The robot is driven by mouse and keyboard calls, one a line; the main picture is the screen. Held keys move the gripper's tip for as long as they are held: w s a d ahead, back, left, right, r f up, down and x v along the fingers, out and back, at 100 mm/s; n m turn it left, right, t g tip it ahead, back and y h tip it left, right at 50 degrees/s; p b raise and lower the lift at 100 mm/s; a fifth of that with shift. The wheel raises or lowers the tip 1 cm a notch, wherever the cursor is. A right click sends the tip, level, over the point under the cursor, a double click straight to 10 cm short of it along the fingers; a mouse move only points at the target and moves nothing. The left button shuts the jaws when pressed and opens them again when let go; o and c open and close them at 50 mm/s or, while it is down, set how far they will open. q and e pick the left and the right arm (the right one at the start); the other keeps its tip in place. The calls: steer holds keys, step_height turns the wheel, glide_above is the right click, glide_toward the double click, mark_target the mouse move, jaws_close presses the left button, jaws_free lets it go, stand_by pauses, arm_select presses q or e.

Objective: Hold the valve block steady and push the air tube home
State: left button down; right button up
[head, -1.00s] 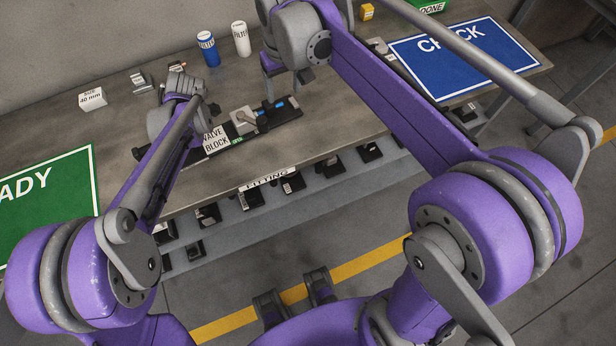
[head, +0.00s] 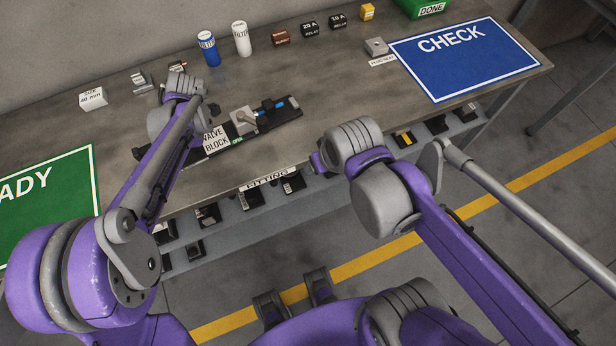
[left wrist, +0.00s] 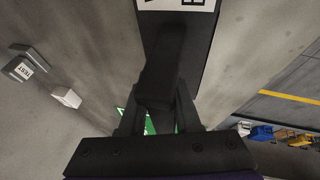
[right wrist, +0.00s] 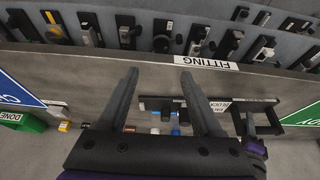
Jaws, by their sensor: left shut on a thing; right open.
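The valve block (head: 243,121) is a grey block on a dark rail (head: 290,114) behind the white VALVE BLOCK label (head: 215,138). A short blue piece, seemingly the air tube (head: 267,104), lies in line with dark parts to its right. I cannot tell how deep it sits. My left gripper (left wrist: 160,98) is shut on a black handle-like bar (left wrist: 167,55) at the rail's labelled end. My right gripper (right wrist: 160,73) is open and empty, apart from the rail.
A blue CHECK mat (head: 465,60) lies right, a green READY mat (head: 55,195) left. Blue and white bottles (head: 208,50), small labelled boxes and a green DONE bin (head: 430,8) stand at the back. Several dark fittings hang along the front shelf. The table right of the rail is clear.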

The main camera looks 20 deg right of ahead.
steer(key=shift+t, duration=0.3)
steer(key=shift+s+d+f, duration=0.1)
steer(key=shift+s+f, duration=1.3)
steer(key=shift+s, duration=0.3)
step_height(320, 180, up, 8)
steer(key=n+g, duration=0.1)
steer(key=g, duration=0.4)
glide_above(268, 104)
step_height(268, 104, down, 12)
steer(key=shift+w+d, duration=0.1)
steer(key=shift+w, duration=0.05)
jaws_close()
